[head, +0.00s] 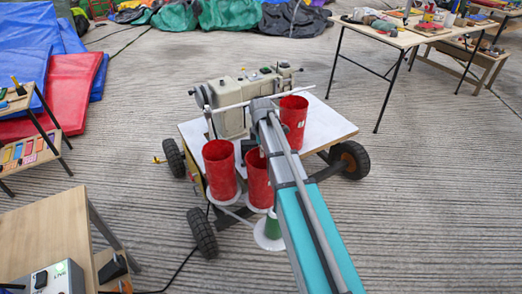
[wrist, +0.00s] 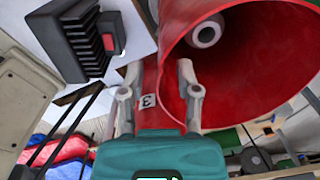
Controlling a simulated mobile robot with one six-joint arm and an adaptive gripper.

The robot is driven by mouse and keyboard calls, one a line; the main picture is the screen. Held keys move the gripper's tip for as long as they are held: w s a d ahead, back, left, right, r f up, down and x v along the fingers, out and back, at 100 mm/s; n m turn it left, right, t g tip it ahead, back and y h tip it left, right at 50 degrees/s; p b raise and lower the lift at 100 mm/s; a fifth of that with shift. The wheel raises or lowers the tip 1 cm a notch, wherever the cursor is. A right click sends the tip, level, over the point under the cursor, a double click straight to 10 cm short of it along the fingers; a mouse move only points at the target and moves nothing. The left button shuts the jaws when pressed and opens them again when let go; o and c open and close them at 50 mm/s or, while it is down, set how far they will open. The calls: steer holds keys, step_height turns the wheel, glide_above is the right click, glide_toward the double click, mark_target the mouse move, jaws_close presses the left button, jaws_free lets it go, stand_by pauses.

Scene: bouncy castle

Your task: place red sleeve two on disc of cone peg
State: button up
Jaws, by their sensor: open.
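In the head view three red sleeves stand at the cart: left (head: 220,172), middle (head: 258,182) and right (head: 293,118). I can read no number there. A green cone peg (head: 273,226) with a white disc (head: 268,242) at its foot is at the cart's near side, partly behind my arm. In the wrist view my gripper (wrist: 159,72) is open, its fingers on either side of a large red sleeve's (wrist: 250,85) near wall, the right one at its mouth. A grey round peg top (wrist: 206,31) shows inside. A label "3" shows on red between the fingers. Contact is unclear.
A beige sewing machine (head: 228,108) stands on the wheeled cart's white top (head: 330,125) behind the sleeves. A wooden table (head: 45,235) is at lower left, a tool table (head: 400,38) at upper right. Blue and red mats (head: 72,88) lie at left. The floor between is mostly clear.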

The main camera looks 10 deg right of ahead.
step_height(320, 180, up, 11)
steer(key=p, duration=1)
steer(key=shift+r+p, duration=0.15)
steer(key=shift+p, duration=0.25)
stand_by(0.4)
steer(key=s+m, duration=1.7)
steer(key=s, duration=0.4)
steer(key=shift+s+a, duration=0.25)
steer(key=shift+s, duration=0.15)
